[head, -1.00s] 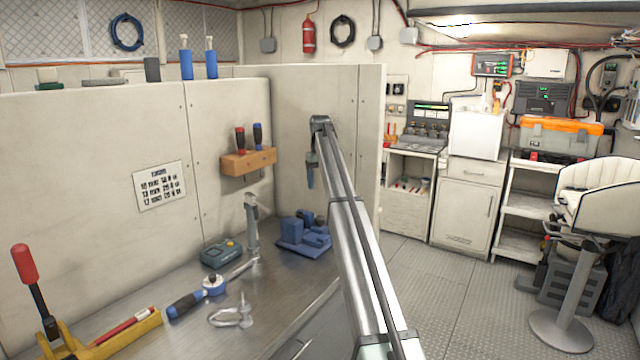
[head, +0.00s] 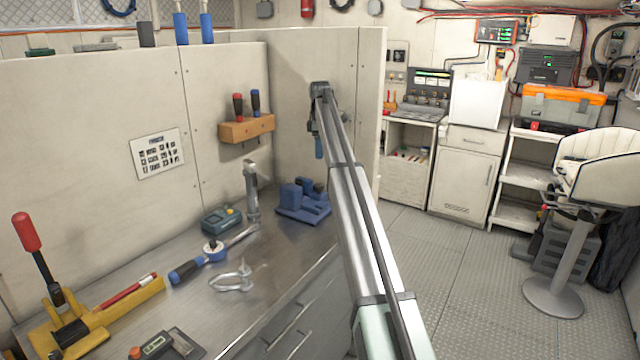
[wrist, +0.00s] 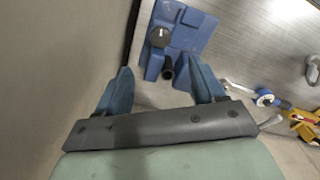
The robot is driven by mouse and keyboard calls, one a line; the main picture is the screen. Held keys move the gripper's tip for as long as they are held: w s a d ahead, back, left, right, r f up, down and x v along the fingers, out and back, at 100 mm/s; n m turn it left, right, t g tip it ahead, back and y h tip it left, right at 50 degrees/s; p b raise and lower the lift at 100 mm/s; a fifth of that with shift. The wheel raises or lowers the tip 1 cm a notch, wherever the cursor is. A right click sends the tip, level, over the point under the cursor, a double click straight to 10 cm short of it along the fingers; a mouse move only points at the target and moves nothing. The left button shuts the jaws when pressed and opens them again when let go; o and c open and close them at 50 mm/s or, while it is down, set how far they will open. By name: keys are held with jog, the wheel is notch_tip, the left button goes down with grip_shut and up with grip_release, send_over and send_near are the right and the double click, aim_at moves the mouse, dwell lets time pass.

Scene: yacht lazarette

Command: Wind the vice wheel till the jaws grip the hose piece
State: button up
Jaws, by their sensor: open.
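The blue vice (head: 303,203) stands on the metal bench near its far end, by the partition. In the wrist view the vice (wrist: 197,38) lies beyond my fingers. A black round knob with a pale mark (wrist: 160,37), which looks like the wheel, sits on it. A short dark cylinder (wrist: 168,73) shows at the vice's near side; I cannot tell if it is the hose piece or a vice part. The jaw gap is not clear. My gripper (wrist: 159,67) is open, its two blue fingers apart with nothing held. In the head view my gripper (head: 319,142) hangs above the vice, clear of it.
The partition (head: 315,75) rises close behind my gripper. A wooden rack (head: 246,129) holds two screwdrivers.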

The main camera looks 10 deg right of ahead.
aim_at(320, 185)
notch_tip(320, 185, down, 14)
jog(key=shift+r, duration=0.1)
dwell(0.5)
jog(key=c, duration=1.1)
